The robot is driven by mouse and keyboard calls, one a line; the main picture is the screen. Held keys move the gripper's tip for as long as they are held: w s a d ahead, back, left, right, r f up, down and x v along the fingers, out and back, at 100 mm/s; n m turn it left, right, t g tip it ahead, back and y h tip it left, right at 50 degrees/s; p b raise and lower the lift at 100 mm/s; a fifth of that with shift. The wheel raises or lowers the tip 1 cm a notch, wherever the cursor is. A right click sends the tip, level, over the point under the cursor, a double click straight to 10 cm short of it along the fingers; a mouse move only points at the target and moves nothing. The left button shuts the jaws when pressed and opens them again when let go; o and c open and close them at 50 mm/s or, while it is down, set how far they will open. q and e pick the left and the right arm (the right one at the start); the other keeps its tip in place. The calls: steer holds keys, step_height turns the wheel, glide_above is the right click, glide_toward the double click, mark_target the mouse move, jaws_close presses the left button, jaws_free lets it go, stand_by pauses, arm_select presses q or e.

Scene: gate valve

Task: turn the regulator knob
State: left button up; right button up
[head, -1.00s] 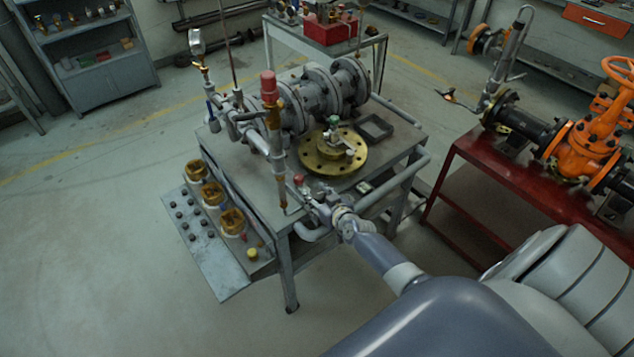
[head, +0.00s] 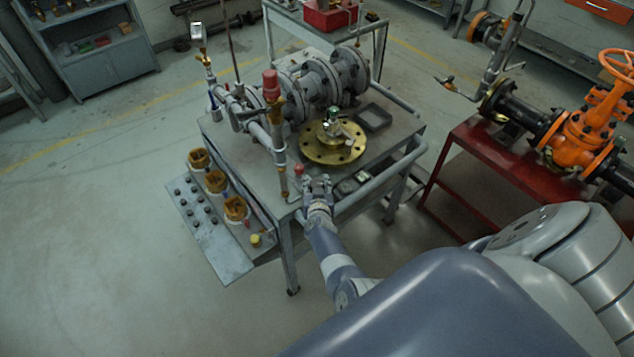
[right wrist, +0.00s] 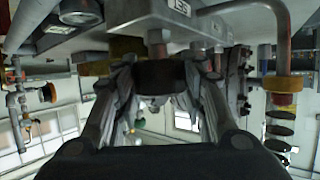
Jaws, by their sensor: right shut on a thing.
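My right gripper (head: 317,184) is at the front edge of the grey work table (head: 400,137), just right of a small red knob (head: 299,170) on the pipework. In the right wrist view my right gripper (right wrist: 163,88) has its two fingers closed on either side of a dark, round, knob-like piece (right wrist: 164,73). This piece sits under a grey labelled block and seems to be the regulator knob. The fingers hide its sides. In the head view the gripper covers the held piece. My left gripper is not in view.
A brass flange (head: 333,145) and grey pipe valves (head: 318,83) stand on the table. A red-topped upright pipe (head: 271,88) rises left of my gripper. An orange valve (head: 580,135) stands on a red bench at right.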

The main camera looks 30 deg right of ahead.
stand_by(0.3)
steer(key=o, duration=1.1)
steer(key=shift+w, duration=0.1)
steer(key=shift+c, duration=0.2)
steer(key=shift+d, duration=0.1)
